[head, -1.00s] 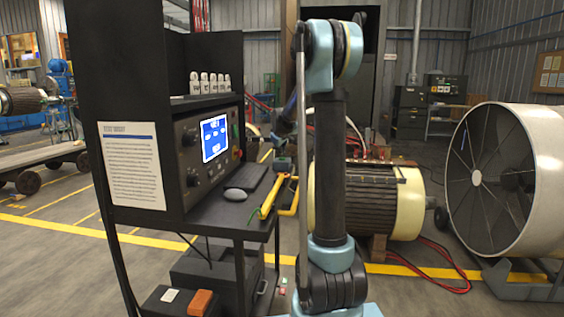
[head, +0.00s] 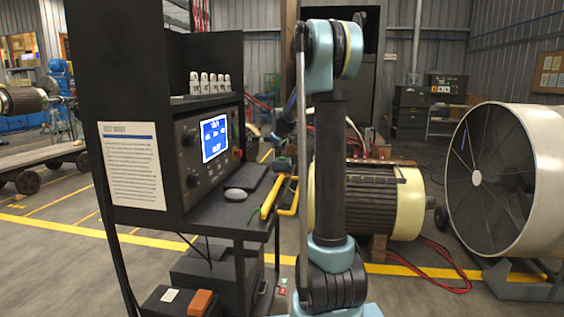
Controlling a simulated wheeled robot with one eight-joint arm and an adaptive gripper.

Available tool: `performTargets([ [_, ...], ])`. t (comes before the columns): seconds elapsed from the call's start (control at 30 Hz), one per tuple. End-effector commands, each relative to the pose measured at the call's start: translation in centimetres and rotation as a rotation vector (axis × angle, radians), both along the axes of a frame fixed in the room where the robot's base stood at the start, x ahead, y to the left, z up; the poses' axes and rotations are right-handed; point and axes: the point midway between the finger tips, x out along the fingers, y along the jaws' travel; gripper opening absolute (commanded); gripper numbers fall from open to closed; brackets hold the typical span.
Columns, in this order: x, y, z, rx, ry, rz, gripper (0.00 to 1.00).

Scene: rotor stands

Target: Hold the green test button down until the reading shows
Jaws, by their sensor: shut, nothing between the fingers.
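The test stand's instrument panel (head: 196,150) faces right, with a lit blue screen (head: 214,137) showing white text too small for me to read surely. A small green spot, likely the green test button (head: 235,129), is at the panel's right edge above a red button (head: 238,154). My gripper (head: 253,151) is a small dark shape just right of the panel, shut and empty. My arm partly hides this area. I cannot tell whether the fingertips touch the button or whether it is pressed.
A shelf (head: 262,228) below the panel holds a keyboard, a grey mouse (head: 236,195) and a yellow tool (head: 270,198). White bottles (head: 208,83) stand above. A large rotor (head: 395,200) and a fan drum (head: 500,180) are to the right.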

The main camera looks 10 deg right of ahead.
Motion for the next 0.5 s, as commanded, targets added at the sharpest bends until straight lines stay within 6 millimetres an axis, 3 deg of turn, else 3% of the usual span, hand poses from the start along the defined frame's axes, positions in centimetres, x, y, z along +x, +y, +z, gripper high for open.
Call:
performTargets([
  [0.5,-0.08,-0.01,-0.7,0.0,0.0,0.0,0.0],
])
